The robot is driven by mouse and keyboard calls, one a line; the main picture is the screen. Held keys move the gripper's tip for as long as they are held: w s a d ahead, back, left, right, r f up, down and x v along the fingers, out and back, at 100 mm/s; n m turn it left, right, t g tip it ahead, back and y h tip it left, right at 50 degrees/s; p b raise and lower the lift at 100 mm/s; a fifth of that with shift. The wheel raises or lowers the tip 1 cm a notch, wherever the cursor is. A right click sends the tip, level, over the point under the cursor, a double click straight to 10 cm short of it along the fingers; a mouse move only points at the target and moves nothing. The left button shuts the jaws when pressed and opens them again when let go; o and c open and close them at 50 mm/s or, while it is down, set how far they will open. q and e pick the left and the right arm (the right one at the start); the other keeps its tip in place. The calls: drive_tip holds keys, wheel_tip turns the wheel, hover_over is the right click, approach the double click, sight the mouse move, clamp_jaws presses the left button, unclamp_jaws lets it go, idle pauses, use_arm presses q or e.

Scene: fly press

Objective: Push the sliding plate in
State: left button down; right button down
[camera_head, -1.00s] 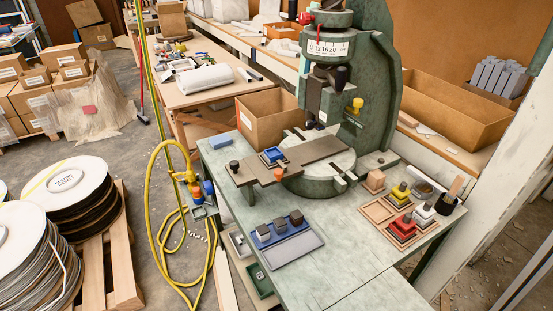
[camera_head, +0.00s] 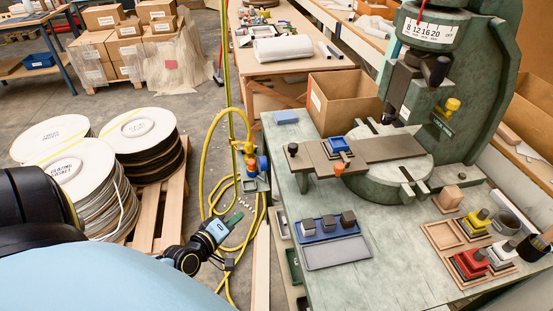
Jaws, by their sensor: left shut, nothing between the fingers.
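The sliding plate (camera_head: 385,150) is a flat brown-grey bar lying across the round press bed (camera_head: 408,172). It sticks out to the left of the bed. A black knob (camera_head: 292,149) stands at its left end, and a blue square die (camera_head: 338,146) sits on it. An orange part (camera_head: 338,168) shows at its front edge. The green fly press (camera_head: 470,90) stands behind, its ram above the bed. My left gripper (camera_head: 232,220) is shut and empty, in front and to the left of the bench, well apart from the plate. My right gripper is not in view.
A blue tray (camera_head: 328,228) with several grey blocks lies on the bench front. Wooden trays (camera_head: 448,236) with coloured stamps stand at right. A yellow hose (camera_head: 206,160) hangs left of the bench. A cardboard box (camera_head: 345,100) stands behind the plate.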

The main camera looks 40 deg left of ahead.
use_arm(q)
drive_tip(key=w+r+n+t, duration=0.3)
drive_tip(key=r+n, duration=0.2)
drive_tip(key=r, duration=0.8)
approach(284, 149)
drive_tip(key=w+a, duration=0.3)
drive_tip(key=w+d, duration=0.2)
drive_tip(key=w, duration=0.1)
drive_tip(key=shift+d+f+p, duration=0.1)
drive_tip(key=shift+d+p, duration=0.25)
drive_tip(key=shift+p, duration=0.05)
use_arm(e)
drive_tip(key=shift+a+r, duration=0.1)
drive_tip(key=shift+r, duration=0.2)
use_arm(q)
drive_tip(key=shift+y, duration=0.3)
